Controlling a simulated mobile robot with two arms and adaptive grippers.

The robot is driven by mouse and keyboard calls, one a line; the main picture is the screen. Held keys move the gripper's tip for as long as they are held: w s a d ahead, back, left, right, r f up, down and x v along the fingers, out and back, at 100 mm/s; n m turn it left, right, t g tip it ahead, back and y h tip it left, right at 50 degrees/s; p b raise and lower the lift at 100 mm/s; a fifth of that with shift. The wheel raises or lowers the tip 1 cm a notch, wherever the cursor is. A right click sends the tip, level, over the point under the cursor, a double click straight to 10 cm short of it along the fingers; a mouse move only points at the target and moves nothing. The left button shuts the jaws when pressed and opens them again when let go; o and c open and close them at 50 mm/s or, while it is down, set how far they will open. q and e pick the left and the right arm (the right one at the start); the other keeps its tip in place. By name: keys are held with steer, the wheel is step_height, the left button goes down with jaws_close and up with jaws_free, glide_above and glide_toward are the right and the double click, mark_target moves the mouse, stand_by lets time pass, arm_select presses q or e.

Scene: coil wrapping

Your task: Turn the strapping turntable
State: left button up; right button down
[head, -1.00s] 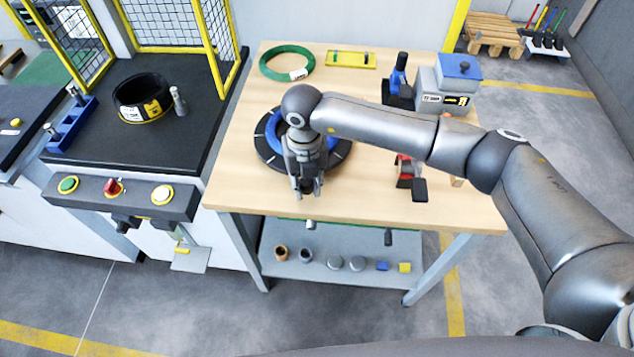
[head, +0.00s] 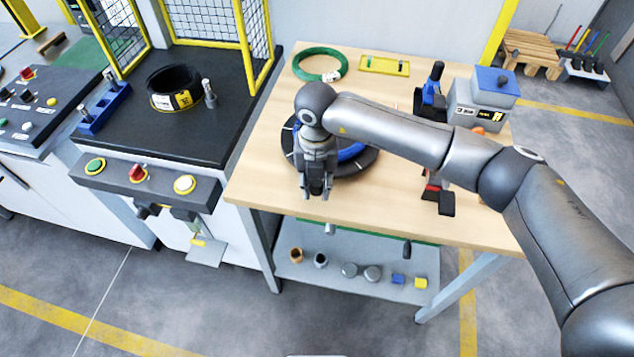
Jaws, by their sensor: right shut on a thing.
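The strapping turntable (head: 368,163) is a black disc lying flat on the wooden bench. A blue coil (head: 350,153) lies on it, partly hidden by my right arm and wrist. My right gripper (head: 315,192) points down at the front left edge of the turntable. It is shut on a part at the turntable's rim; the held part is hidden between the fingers. My left gripper is out of view.
The wooden bench (head: 270,165) also bears a green coil (head: 320,63), a yellow tray (head: 385,66), a grey and blue box (head: 484,98) and a red and black tool (head: 440,198). A machine with a black coil (head: 172,87) stands left. The bench's front left is clear.

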steer(key=shift+w+r, duration=0.1)
steer(key=shift+w, duration=0.05)
steer(key=c, duration=1.2)
jaws_free()
steer(key=shift+o, duration=0.2)
step_height(320, 180, up, 12)
